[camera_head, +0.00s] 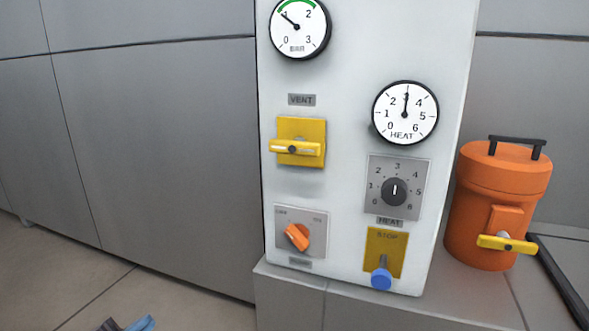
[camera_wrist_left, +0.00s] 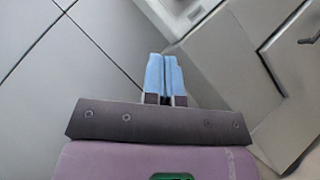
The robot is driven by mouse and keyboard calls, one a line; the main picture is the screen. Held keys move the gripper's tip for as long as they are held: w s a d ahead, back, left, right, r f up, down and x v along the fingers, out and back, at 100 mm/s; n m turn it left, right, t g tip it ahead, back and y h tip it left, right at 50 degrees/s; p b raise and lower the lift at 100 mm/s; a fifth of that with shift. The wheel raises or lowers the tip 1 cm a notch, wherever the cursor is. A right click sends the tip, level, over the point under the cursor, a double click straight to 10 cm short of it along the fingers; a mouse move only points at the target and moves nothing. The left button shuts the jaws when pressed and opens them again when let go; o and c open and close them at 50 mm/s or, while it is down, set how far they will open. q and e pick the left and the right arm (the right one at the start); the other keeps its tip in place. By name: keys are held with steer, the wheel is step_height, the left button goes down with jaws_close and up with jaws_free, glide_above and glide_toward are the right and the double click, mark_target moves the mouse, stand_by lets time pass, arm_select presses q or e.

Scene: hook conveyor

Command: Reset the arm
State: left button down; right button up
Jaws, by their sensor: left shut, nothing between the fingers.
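My left gripper (camera_head: 140,324) shows only as blue fingertips at the bottom edge of the head view, low over the floor and left of the white control panel (camera_head: 350,170). In the left wrist view its blue fingers (camera_wrist_left: 164,75) are side by side, shut, with nothing between them. The rest of the left arm is outside the head view. My right gripper is not in view.
The panel carries a yellow VENT handle (camera_head: 298,147), a HEAT dial (camera_head: 394,192), an orange switch (camera_head: 297,236) and a blue-knobbed STOP lever (camera_head: 381,278). An orange canister (camera_head: 497,205) stands right of it on a grey ledge (camera_head: 400,310). Floor (camera_head: 70,270) at lower left looks clear.

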arm_select(q)
steer(key=w+a+r+m+g+y, duration=0.1)
steer(key=a+r+m+g, duration=0.25)
steer(key=a, duration=0.45)
steer(key=s+f+m+g+y, duration=0.1)
steer(key=s+f+m+y, duration=0.2)
steer(key=s+f+y, duration=0.6)
steer(key=s+f+m+g+y, duration=0.1)
steer(key=s+f+m+y, duration=0.2)
steer(key=s+f, duration=0.75)
steer(key=s+d+f+m+t+y, duration=0.1)
steer(key=s+m+y, duration=0.1)
steer(key=s+m, duration=0.5)
steer(key=s+d+m+t+y, duration=0.1)
steer(key=s+d+m+y, duration=0.2)
steer(key=s, duration=0.6)
steer(key=shift+w+d+n, duration=0.75)
steer(key=shift+d+n, duration=1.3)
steer(key=shift+d, duration=0.15)
step_height(320, 180, up, 9)
steer(key=n+t+y+p, duration=0.1)
steer(key=t+p, duration=0.1)
steer(key=p, duration=1.1)
steer(key=shift+a+p, duration=0.35)
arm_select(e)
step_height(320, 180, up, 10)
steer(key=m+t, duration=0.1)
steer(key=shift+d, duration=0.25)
